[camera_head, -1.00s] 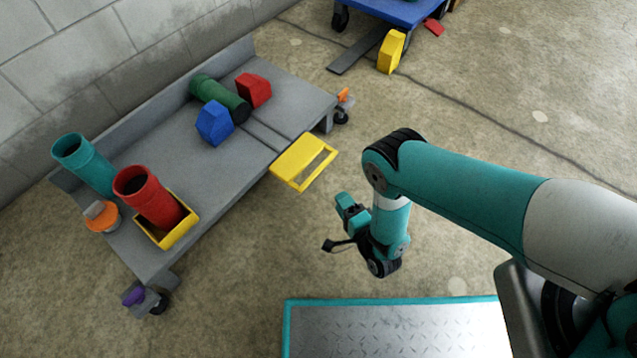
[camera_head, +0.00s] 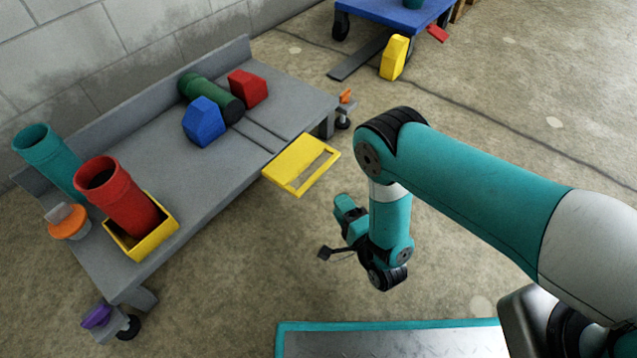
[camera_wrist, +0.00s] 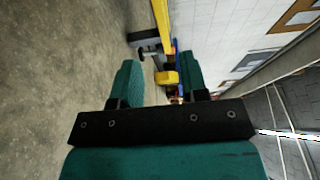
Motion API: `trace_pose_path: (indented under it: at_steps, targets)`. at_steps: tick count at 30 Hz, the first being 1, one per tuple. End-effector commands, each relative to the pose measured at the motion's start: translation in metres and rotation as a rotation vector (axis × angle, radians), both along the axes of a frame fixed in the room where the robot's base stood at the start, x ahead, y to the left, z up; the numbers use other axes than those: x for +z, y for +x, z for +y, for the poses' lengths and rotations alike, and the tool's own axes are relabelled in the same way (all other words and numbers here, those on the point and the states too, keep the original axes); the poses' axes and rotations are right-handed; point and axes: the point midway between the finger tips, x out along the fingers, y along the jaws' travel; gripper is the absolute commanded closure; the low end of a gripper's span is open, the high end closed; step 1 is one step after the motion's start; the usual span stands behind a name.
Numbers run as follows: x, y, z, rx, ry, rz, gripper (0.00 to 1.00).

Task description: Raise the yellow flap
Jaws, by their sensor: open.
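The yellow flap (camera_head: 284,166) is a flat plate with a long slot near its outer edge. It sticks out from the front edge of the grey cart (camera_head: 205,205), roughly level with the deck. My gripper (camera_head: 347,214) is in front of and to the right of the flap, apart from it. In the wrist view my gripper (camera_wrist: 158,82) shows two teal fingers spread apart with nothing held between them. A yellow strip (camera_wrist: 160,20) at the top of that view looks like the flap's edge, but I cannot be sure.
The deck carries a blue block (camera_head: 204,122), a red block (camera_head: 248,88), a green cylinder (camera_head: 191,86), a teal tube (camera_head: 48,155) and a red tube (camera_head: 120,195) in a yellow box (camera_head: 150,243). A yellow block (camera_head: 394,58) stands on the floor behind. Floor before the flap is clear.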

Motion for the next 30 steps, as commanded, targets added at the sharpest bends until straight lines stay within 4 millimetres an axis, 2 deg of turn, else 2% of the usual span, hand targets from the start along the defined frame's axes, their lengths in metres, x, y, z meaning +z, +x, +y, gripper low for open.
trace_pose_path:
  at_steps: [1, 15, 24, 30]
  targets:
    - [-0.008, 0.002, 0.001, 0.000, 0.000, -0.001, 0.60]
    - [-0.006, 0.028, 0.015, 0.000, 0.001, -0.003, 0.60]
    - [-0.002, 0.081, 0.045, -0.001, 0.002, -0.004, 0.60]
    - [0.000, 0.100, 0.056, -0.001, 0.001, -0.002, 0.60]
